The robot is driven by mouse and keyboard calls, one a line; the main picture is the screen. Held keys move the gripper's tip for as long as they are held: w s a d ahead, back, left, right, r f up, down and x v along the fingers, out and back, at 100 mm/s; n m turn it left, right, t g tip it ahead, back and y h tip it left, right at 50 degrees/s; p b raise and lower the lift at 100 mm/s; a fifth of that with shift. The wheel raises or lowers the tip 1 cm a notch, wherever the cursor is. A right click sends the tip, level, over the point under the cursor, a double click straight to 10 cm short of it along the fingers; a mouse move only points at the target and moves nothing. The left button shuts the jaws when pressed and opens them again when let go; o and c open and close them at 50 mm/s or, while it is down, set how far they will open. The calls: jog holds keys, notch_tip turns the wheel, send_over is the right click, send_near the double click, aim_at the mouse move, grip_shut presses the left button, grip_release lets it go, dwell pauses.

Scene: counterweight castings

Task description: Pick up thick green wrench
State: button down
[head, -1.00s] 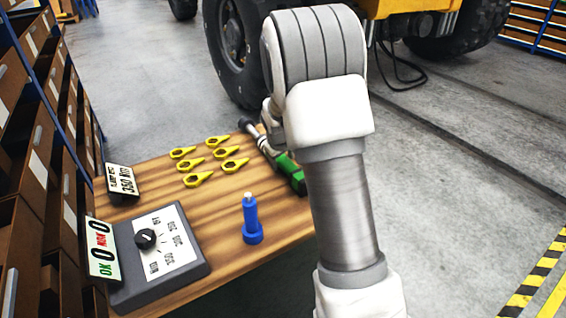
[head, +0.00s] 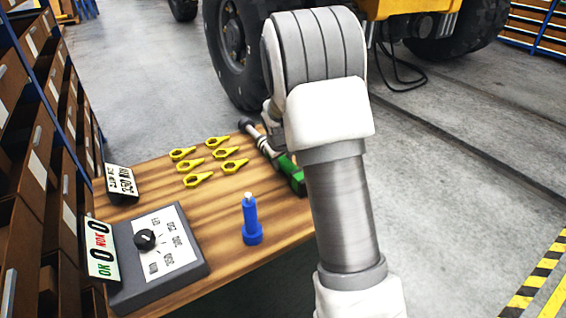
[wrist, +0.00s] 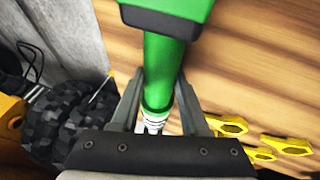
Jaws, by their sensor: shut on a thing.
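The thick green wrench (head: 292,174) lies along the right edge of the wooden table in the head view, with a dark head at its far end and a green handle at its near end. My arm hides part of it. In the wrist view the green handle (wrist: 163,75) runs between the two fingers of my gripper (wrist: 160,88), which is shut on it. In the head view my gripper is mostly hidden behind my arm. I cannot tell whether the wrench is clear of the table.
Several yellow ring wrenches (head: 190,165) lie left of the green wrench. A blue upright tool (head: 251,222) and a grey dial box (head: 165,250) stand nearer on the table (head: 215,265). Shelving with brown bins (head: 40,150) borders the left. A large tyre (head: 235,55) stands behind.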

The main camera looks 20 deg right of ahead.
jog(key=shift+w+r, duration=0.1)
jog(key=shift+r, duration=0.05)
jog(key=shift+r, duration=0.1)
dwell(0.3)
jog(key=shift+r, duration=0.2)
notch_tip(320, 180, up, 4)
jog(key=shift+d+r+p, duration=0.1)
jog(key=shift+p, duration=0.4)
jog(key=s+d+r+p, duration=0.1)
jog(key=s+d+r, duration=0.4)
jog(key=d, duration=0.5)
jog(key=shift+v, duration=0.8)
jog(key=shift+d, duration=0.15)
jog(key=shift+f, duration=0.1)
